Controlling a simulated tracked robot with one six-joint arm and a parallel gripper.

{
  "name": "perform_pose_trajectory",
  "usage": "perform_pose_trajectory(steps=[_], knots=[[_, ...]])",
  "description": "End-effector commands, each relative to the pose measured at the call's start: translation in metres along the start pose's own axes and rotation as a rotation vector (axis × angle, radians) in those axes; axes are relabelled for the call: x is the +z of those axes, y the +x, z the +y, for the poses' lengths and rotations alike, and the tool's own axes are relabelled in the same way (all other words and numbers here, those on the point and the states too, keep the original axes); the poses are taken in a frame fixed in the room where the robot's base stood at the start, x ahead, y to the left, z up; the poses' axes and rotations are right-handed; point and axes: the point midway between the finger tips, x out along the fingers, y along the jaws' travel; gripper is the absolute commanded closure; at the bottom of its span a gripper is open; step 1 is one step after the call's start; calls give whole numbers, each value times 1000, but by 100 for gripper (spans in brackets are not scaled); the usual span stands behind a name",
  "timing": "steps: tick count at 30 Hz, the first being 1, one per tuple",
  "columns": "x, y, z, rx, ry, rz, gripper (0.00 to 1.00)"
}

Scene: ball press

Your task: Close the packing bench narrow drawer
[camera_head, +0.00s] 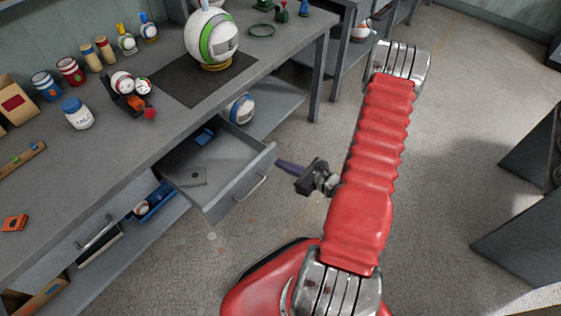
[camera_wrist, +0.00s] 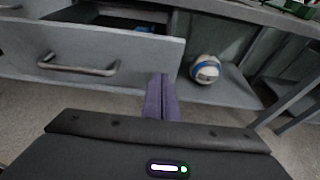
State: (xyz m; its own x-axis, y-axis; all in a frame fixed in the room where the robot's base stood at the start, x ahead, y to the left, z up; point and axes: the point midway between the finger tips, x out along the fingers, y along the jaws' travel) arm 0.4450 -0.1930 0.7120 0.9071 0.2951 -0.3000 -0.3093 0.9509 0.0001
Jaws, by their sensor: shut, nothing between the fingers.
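The packing bench (camera_head: 130,135) has a grey drawer (camera_head: 222,172) pulled out, its inside visible with a blue item and a small flat plate in it. I take this as the narrow drawer. Its front with a bar handle shows in the wrist view (camera_wrist: 115,55), at left. My gripper (camera_head: 280,163) is shut and empty, its purple fingers together, just outside the drawer front near its far end. In the wrist view the fingertips (camera_wrist: 160,78) overlap the lower right part of the front; I cannot tell whether they touch it.
A second bar handle (camera_head: 97,232) is on the bench front, lower left. A blue and white ball (camera_head: 240,108) lies on the lower shelf beyond the drawer, also in the wrist view (camera_wrist: 205,69). Balls, jars and bottles stand on the bench. The floor at right is open up to dark panels (camera_head: 520,215).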

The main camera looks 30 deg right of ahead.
Motion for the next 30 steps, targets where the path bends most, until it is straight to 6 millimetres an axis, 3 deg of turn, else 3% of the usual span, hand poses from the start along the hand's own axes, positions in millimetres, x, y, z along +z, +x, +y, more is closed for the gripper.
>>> perform_pose_trajectory(steps=[7,30], knots=[[6,17,0,1,-1,0,100],[8,26,-7,-16,4,0,100]])
